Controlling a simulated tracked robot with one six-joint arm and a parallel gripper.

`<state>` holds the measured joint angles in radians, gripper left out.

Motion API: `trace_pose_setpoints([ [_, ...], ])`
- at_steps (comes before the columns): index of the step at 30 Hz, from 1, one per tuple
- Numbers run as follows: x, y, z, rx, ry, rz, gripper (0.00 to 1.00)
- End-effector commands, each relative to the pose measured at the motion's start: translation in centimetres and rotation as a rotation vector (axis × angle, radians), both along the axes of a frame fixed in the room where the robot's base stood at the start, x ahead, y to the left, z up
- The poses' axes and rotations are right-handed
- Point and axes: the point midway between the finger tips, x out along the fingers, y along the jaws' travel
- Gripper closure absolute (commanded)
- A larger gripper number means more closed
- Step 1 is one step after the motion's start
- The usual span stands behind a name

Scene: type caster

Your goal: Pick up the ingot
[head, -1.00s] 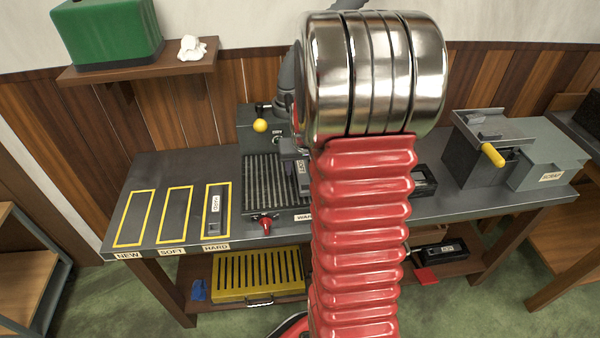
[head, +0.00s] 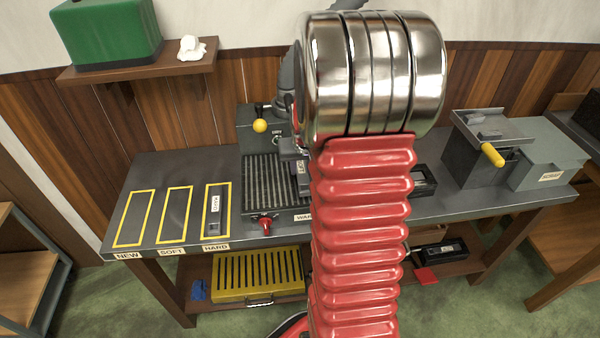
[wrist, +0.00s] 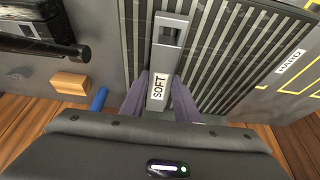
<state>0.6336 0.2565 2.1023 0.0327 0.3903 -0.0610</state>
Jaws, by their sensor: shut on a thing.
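A grey ingot (wrist: 168,65) with a white SOFT label lies between my gripper's fingers in the wrist view. It is long and narrow, with a dark slot at its far end. My gripper (wrist: 159,98) is shut on it, with one purple-grey finger on each side. The ingot is over the ribbed grate (wrist: 215,50); I cannot tell whether it touches it. In the head view, my red arm hides most of the gripper and ingot. Another dark ingot (head: 213,222) with a white label lies in the yellow-outlined HARD slot.
The NEW (head: 134,218) and SOFT (head: 174,213) slots are empty. A lever with a yellow knob (head: 260,126) stands behind the grate, and a red knob (head: 265,226) is at its front. A grey machine with a yellow handle (head: 493,155) stands at the right.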

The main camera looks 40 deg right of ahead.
Motion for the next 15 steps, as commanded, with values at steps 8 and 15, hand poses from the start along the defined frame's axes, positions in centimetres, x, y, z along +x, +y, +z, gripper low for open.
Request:
trace_pose_setpoints([
  [8, 0.04, 0.08, 0.0, 0.0, 0.0, 0.001, 0.99],
  [15, 0.05, 0.08, -0.01, 0.0, 0.0, 0.001, 1.0],
])
